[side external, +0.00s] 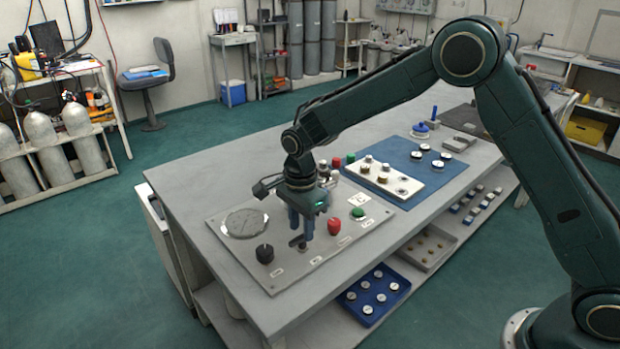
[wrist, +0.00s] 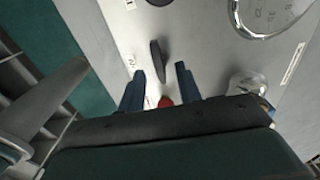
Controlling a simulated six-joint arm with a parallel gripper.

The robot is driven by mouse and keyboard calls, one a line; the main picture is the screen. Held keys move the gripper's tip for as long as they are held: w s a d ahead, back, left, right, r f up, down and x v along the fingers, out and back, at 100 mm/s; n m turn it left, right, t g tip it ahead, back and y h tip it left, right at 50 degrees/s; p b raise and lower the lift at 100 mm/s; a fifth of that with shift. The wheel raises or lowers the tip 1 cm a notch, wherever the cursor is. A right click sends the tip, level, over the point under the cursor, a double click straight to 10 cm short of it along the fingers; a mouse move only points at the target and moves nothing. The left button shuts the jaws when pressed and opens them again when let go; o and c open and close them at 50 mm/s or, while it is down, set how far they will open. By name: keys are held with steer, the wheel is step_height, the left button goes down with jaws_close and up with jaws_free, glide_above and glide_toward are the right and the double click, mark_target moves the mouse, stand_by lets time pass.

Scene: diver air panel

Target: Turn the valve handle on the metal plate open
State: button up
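The grey metal plate (side external: 285,275) lies on the bench and carries a small dark valve handle (side external: 298,242). In the wrist view the valve handle (wrist: 158,60) is a dark elongated lever, seen nearly lengthwise, just beyond the gap between my fingers. My gripper (side external: 301,233) points down over the plate, with its two blue fingers close above the handle. The wrist view shows my gripper (wrist: 160,70) open, with nothing clearly held between the fingers. I cannot tell whether the fingertips reach down beside the handle. The finger nearest the side camera partly hides the handle's surroundings.
The plate also has a round gauge (side external: 245,222), a black knob (side external: 264,253), a red knob (side external: 334,227) and a green button (side external: 358,213). A white block with several knobs (side external: 400,192) stands on a blue mat (side external: 455,167) behind. The bench's front left is clear.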

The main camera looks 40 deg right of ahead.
steer(key=shift+f, duration=0.75)
jaws_close()
